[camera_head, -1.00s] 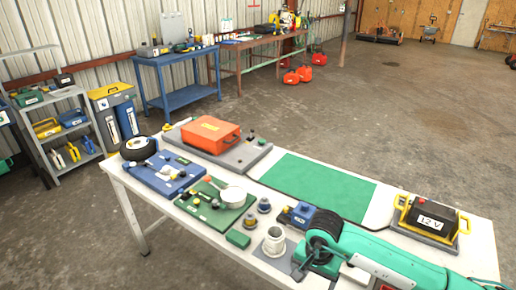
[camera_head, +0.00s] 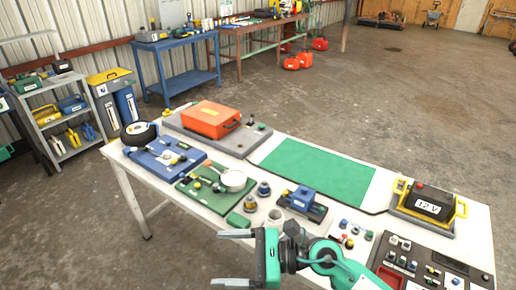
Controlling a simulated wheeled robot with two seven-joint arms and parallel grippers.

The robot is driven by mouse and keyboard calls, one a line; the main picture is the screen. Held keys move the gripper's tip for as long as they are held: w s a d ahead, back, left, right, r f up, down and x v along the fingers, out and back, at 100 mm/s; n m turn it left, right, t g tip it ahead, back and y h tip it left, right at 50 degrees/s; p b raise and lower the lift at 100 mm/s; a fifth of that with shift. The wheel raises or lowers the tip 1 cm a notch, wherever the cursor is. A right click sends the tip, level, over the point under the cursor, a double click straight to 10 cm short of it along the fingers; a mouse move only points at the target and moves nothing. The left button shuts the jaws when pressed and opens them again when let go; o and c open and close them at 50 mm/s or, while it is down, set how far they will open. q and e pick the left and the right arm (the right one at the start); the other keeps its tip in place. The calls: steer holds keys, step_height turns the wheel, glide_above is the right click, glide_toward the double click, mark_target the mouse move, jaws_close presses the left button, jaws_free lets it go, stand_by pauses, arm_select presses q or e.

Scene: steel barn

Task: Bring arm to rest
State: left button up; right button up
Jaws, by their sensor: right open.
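My right gripper (camera_head: 219,259) is open, with nothing between its two grey fingers. It shows at the bottom centre of the head view, by the near edge of the white table (camera_head: 160,195), with its fingers pointing left. My turquoise right arm (camera_head: 325,262) comes in from the bottom, to the right of the gripper. How high the gripper is above the tabletop or the floor is hard to tell. My left gripper is out of view.
On the table are an orange case (camera_head: 210,120), a green mat (camera_head: 312,168), a 12 V battery (camera_head: 430,203), a green board with a white pan (camera_head: 233,180), a blue unit (camera_head: 303,198) and a dark control panel (camera_head: 440,268). Bare floor lies left of the gripper.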

steer(key=w+d+r+m+t+h, duration=0.2)
steer(key=w+d+r+m+t, duration=0.25)
steer(key=m+t, duration=0.65)
steer(key=w+d+r+m+t+h, duration=0.25)
steer(key=d+m+t, duration=0.4)
steer(key=m, duration=0.75)
steer(key=s+d+f+m+g+h, duration=0.2)
steer(key=d+f+m+g+h, duration=0.1)
steer(key=d+f+m+h, duration=1.45)
steer(key=s+f+m+g+y, duration=0.2)
steer(key=s+f+m+g, duration=0.35)
steer(key=s, duration=0.35)
steer(key=s+f+m+g+y, duration=0.35)
steer(key=s+m+g, duration=0.2)
steer(key=s, duration=0.45)
step_height(320, 180, down, 31)
steer(key=g, duration=0.2)
steer(key=s+d+f, duration=0.2)
steer(key=s+f, duration=0.8)
steer(key=s+d+f, duration=0.1)
steer(key=s+f, duration=0.9)
steer(key=shift+d+f+g+h, duration=0.2)
steer(key=shift+d+g+h, duration=0.2)
steer(key=shift+g+h, duration=0.05)
